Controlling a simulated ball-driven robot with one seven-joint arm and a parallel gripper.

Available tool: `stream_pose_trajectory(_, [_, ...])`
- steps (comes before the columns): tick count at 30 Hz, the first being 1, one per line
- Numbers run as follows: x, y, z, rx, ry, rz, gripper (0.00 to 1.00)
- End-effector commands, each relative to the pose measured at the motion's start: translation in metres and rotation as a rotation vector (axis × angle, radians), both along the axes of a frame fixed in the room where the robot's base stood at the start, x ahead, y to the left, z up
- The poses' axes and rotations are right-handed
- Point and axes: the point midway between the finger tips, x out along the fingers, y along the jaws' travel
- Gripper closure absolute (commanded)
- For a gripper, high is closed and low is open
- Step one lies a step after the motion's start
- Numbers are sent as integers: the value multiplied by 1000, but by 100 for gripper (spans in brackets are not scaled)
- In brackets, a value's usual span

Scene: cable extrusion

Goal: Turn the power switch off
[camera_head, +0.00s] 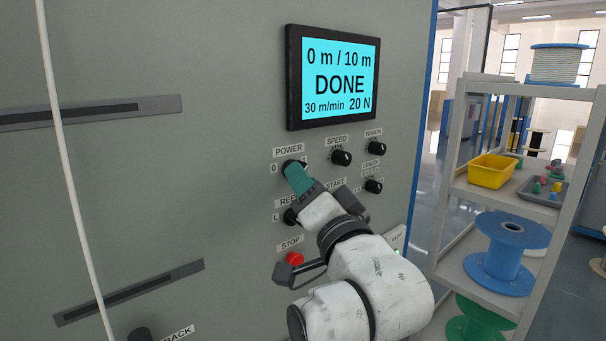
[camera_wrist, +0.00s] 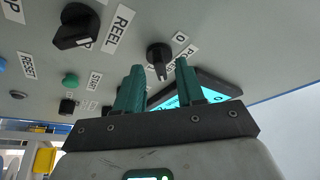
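The power switch is a black rotary knob on the grey machine panel, under the label POWER. In the head view only its dark edge (camera_head: 289,163) shows behind my gripper (camera_head: 297,178). The label 0 (camera_head: 273,169) is left of it; the label 1 is partly covered. In the wrist view the power switch (camera_wrist: 158,55) stands between and just beyond the green fingertips of my gripper (camera_wrist: 159,64). Its narrow pointer is directed downward in that picture, away from the label 0 (camera_wrist: 180,37). The fingers are apart, with gaps to the knob; contact is not visible.
The screen (camera_head: 340,84) above reads DONE, 0 m / 10 m. The speed knob (camera_head: 341,157) is to the right and the reel knob (camera_wrist: 76,26) below. A red stop button (camera_head: 295,258) is near my arm. A shelf (camera_head: 560,195) with spools stands at the right.

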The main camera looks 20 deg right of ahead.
Motion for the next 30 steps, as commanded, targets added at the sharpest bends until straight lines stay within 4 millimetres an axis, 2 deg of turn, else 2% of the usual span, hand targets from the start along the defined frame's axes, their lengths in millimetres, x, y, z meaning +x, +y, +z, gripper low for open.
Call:
stream_pose_trajectory(5, [10, 0, 2, 0, 1, 0, 62])
stream_pose_trajectory(13, [11, 0, 2, 0, 1, 0, 62])
stream_pose_trajectory(25, [10, 0, 2, 0, 1, 0, 100])
stream_pose_trajectory(30, [10, 0, 2, 0, 1, 0, 100])
